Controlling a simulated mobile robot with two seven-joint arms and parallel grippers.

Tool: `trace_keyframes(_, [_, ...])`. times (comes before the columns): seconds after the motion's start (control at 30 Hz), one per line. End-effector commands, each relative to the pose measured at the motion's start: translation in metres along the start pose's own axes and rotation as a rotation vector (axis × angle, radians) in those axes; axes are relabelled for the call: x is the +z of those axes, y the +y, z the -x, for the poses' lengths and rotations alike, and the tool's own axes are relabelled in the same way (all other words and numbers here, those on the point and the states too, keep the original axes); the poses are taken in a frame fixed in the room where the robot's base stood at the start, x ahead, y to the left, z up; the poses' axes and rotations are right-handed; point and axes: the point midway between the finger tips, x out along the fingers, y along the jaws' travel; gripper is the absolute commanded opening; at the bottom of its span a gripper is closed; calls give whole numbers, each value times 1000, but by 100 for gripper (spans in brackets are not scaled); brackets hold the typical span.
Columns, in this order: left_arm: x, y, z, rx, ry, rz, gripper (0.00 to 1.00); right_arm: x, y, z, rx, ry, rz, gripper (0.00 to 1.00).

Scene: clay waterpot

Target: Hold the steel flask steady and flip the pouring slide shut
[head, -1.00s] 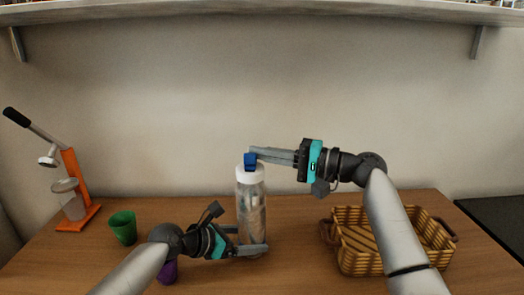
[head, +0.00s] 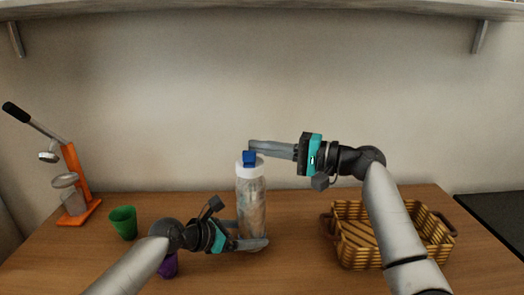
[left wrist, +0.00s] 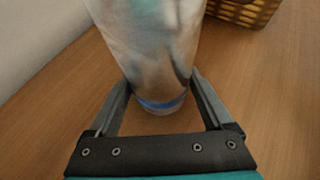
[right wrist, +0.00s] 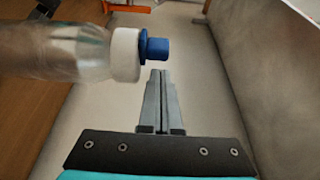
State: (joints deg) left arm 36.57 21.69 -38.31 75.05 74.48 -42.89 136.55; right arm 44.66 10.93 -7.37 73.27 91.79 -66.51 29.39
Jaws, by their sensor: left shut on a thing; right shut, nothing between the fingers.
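The flask (head: 251,205) stands upright on the table, with a clear-grey body, a white collar and a blue pouring slide (head: 249,158) on top. My left gripper (head: 252,243) is shut around the flask's lower body; the left wrist view shows a finger on each side of the flask (left wrist: 160,50). My right gripper (head: 253,147) is shut and empty, its fingertips just above and beside the blue slide. In the right wrist view, the closed fingers (right wrist: 160,75) lie close to the blue slide (right wrist: 158,48); I cannot tell whether they touch it.
A wicker basket (head: 345,250) stands on the right of the table. A green cup (head: 123,222) and an orange juicer press (head: 78,180) stand at the left. A purple cup (head: 168,266) is partly hidden by my left arm. A shelf (head: 260,12) runs along the wall above.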

Motion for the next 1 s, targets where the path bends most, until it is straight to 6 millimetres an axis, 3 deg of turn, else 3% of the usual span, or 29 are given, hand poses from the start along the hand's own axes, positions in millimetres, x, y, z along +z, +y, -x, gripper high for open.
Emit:
trace_keyframes(0.2, [-1, 0, 0, 0, 1, -1, 53, -19, -2, -7, -3, 0, -2, 0])
trace_keyframes(0.4, [-1, 0, 0, 0, 1, -1, 53, -19, 0, 47, 1, 5, 1, 0])
trace_keyframes(0.6, [0, 0, 0, -1, 0, -1, 53, -18, 0, 80, 0, 3, 0, 0])
trace_keyframes(1.0, [0, 0, 0, -1, 0, -1, 53, -18, 0, 94, -1, 1, 0, 0])
